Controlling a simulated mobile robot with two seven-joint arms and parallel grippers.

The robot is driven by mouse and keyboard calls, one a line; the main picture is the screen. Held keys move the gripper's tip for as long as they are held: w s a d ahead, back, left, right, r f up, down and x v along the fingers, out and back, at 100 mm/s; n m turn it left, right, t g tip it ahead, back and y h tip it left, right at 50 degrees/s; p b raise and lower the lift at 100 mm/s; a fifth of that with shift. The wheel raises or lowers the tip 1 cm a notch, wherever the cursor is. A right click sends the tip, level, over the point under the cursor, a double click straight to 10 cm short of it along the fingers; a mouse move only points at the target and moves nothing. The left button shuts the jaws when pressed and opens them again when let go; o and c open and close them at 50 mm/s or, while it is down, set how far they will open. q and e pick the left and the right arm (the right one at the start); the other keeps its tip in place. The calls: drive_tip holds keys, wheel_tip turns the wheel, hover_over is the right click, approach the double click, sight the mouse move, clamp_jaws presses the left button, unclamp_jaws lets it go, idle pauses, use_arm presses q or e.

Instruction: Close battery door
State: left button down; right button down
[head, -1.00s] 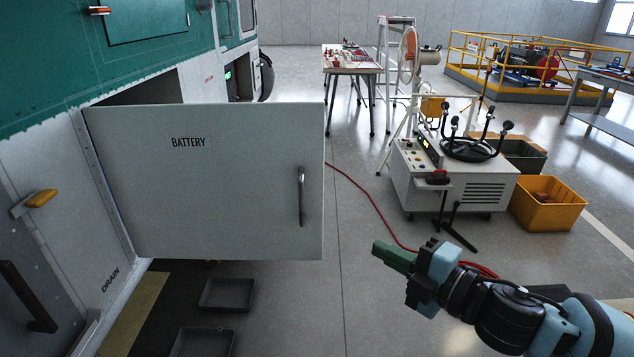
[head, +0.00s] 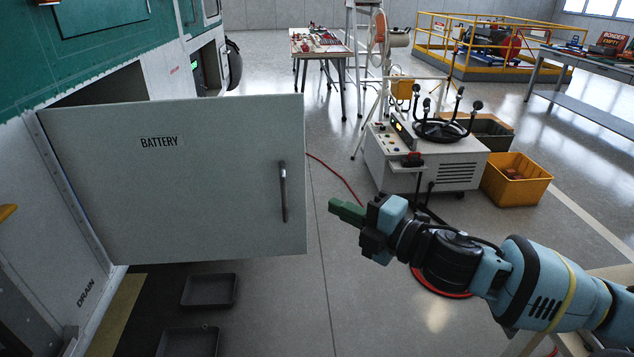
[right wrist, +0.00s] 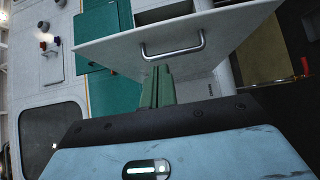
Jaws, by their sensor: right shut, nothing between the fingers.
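The battery door (head: 170,200) is a light grey panel marked BATTERY, standing open from its hinge at the left on the helicopter's side. Its vertical bar handle (head: 283,192) is near the free right edge. My right gripper (head: 334,206) has green fingers that are shut and empty. It is to the right of the handle, apart from the door in the head view. In the right wrist view the fingers (right wrist: 157,86) point toward the door (right wrist: 215,35) and its handle (right wrist: 173,50). Part of the dark opening (head: 105,85) shows above the door. My left gripper is not in view.
A white equipment cart (head: 420,160) and a yellow bin (head: 515,180) stand beyond my right arm. A red hose lies on the floor. Two dark trays (head: 208,290) lie on the floor below the door. Floor between door and cart is mostly free.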

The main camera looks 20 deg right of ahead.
sight(301, 178)
drive_tip(key=shift+w+a+p, duration=0.15)
drive_tip(key=shift+w+a, duration=0.15)
drive_tip(key=shift+w, duration=1.15)
drive_tip(key=shift+w+a+p, duration=0.1)
drive_tip(key=shift+w+a, duration=0.2)
drive_tip(key=shift+w, duration=1.15)
drive_tip(key=shift+w+a+p, duration=0.15)
drive_tip(key=shift+w+a, duration=0.15)
drive_tip(key=shift+w, duration=1.15)
drive_tip(key=shift+d, duration=0.1)
